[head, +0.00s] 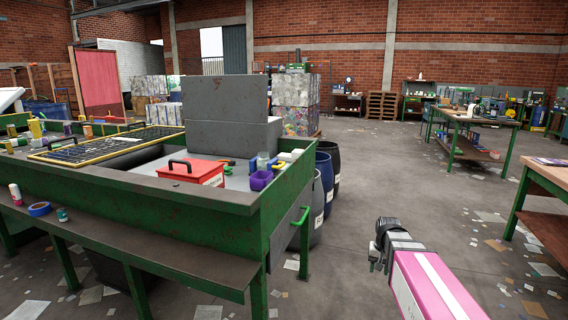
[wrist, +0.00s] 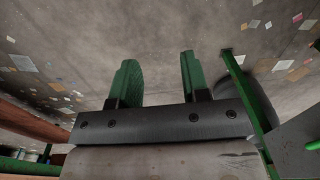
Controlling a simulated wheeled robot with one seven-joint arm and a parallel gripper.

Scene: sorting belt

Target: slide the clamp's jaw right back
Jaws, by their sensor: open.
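I cannot make out the clamp or its jaw for certain in either view. A small orange and dark item (head: 228,162) lies behind the red toolbox on the green bench, too small to identify. My gripper (wrist: 158,65) shows in the wrist view with its two green fingers apart and nothing between them. In the head view my pink arm comes in at the lower right, to the right of the bench and over the floor; the fingers cannot be made out there.
The green bench (head: 110,188) fills the left, with a red toolbox (head: 190,171), a purple cup (head: 261,180) and a green side handle (head: 300,217). Dark barrels (head: 324,180) stand behind its right end. Another table (head: 470,122) stands right. Open floor with scattered papers lies between.

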